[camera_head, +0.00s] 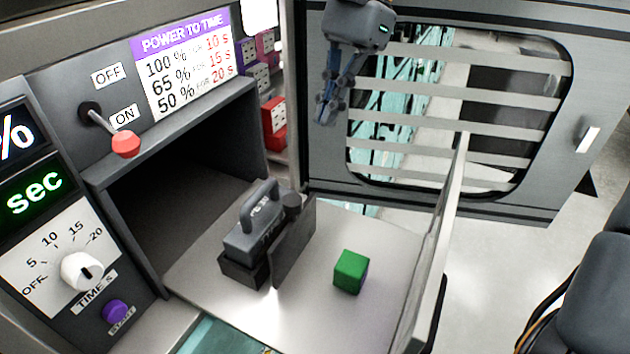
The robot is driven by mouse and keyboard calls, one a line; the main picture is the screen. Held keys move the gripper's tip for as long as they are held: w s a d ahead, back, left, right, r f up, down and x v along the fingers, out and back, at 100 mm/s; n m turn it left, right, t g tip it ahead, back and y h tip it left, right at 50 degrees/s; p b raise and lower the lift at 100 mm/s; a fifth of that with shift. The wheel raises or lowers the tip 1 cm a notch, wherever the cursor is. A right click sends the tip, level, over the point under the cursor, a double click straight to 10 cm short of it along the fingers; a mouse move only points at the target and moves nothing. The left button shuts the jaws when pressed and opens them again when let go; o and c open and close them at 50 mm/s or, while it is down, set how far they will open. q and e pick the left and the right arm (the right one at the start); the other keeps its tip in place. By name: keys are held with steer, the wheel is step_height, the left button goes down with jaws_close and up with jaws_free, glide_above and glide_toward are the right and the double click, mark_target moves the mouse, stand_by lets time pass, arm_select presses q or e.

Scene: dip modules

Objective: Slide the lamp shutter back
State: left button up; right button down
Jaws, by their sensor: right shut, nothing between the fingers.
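A dark block with a grey loop handle (258,228) sits on the pale platform (385,245) in front of the open chamber. A thin dark upright plate (297,243) stands against its right side. Neither is labelled, so I cannot tell for certain which part is the lamp shutter. My right gripper (325,118) hangs at the top centre, in front of the open door, with its blue-grey fingers pointing down. It is shut and empty, well above and apart from the handled block. My left gripper is not in view.
A green cube (350,271) sits on the platform, right of the block. A raised panel (440,240) edges the platform's right side. The slatted door (330,165) stands open behind. A red-knobbed lever (125,144), a white dial (82,271) and a purple button (116,312) are on the left.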

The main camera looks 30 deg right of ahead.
steer(key=p+x, duration=0.3)
steer(key=x, duration=0.8)
steer(key=shift+s+d, duration=0.2)
steer(key=shift+s, duration=0.2)
